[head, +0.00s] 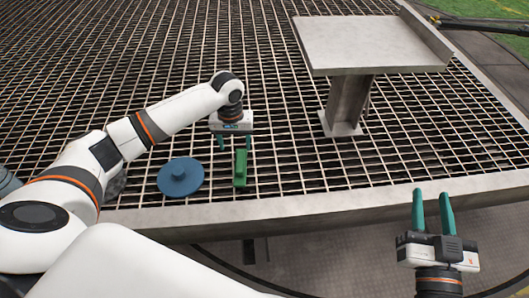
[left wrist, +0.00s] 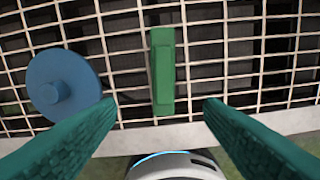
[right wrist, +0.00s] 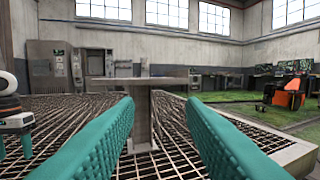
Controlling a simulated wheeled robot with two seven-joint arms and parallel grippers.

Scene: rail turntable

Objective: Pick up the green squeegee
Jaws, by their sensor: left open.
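The green squeegee (head: 240,168) lies on the metal grating near its front edge. In the left wrist view the squeegee (left wrist: 162,70) is a long green block, seen between and ahead of the fingertips. My left gripper (head: 234,142) is open above the squeegee, pointing down, with its fingers apart on either side and nothing held. In the left wrist view its teal fingers (left wrist: 158,103) frame the squeegee's near end without visible contact. My right gripper (head: 432,195) is open and empty, beyond the grating's front edge at the right.
A blue round lid-like disc with a knob (head: 180,177) lies just left of the squeegee. A grey metal stand with a flat top (head: 370,45) rises from the grating to the right. A raised metal edge (head: 300,210) runs along the front. Grating (head: 280,100) around the squeegee's right is clear.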

